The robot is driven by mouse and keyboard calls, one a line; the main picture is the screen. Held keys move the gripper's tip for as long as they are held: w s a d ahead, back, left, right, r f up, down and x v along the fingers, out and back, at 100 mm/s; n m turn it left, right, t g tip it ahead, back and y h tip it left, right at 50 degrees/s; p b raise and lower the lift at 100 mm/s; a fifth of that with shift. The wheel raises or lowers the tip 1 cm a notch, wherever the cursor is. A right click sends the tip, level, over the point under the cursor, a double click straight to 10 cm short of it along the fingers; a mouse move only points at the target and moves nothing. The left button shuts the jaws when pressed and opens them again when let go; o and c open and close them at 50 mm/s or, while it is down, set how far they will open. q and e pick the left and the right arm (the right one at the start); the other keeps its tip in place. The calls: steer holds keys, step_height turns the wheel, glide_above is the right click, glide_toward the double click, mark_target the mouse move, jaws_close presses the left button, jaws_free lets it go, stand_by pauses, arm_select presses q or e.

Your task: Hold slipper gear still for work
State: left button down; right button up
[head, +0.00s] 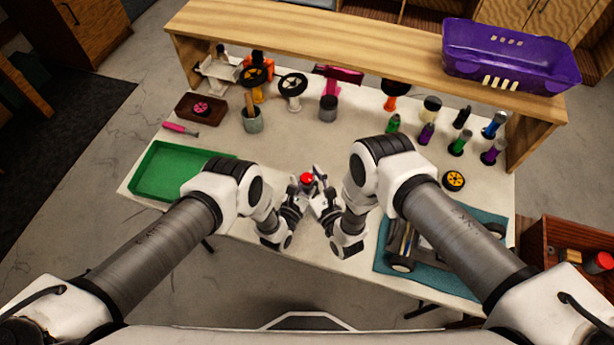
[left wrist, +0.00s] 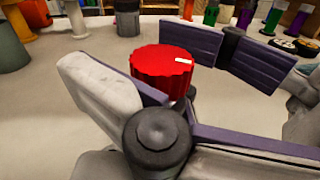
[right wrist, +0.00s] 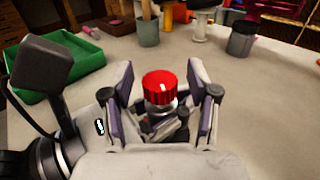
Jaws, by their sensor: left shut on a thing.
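The slipper gear (head: 307,179), a red ridged cap on a grey metal lower part, is held upright above the middle of the table. My left gripper (head: 296,194) is shut on its lower part, which is mostly hidden by the fingers. In the left wrist view the red top (left wrist: 160,62) with a small white mark stands clear above the fingers. My right gripper (head: 322,196) is open close on the gear's right side. In the right wrist view its fingers stand apart to left and right of the gear (right wrist: 160,88), with gaps beside the red top.
A green tray (head: 172,190) lies left and a blue mat (head: 455,285) with a car chassis (head: 402,262) lies right. Wheels on stands, cups and coloured shock absorbers (head: 458,143) stand at the back below a wooden shelf (head: 330,40) holding a purple basket (head: 510,62).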

mark_target(310, 183)
steer(key=shift+s, duration=0.1)
steer(key=v, duration=0.7)
steer(key=shift+s+d, duration=0.1)
steer(key=shift+s, duration=0.05)
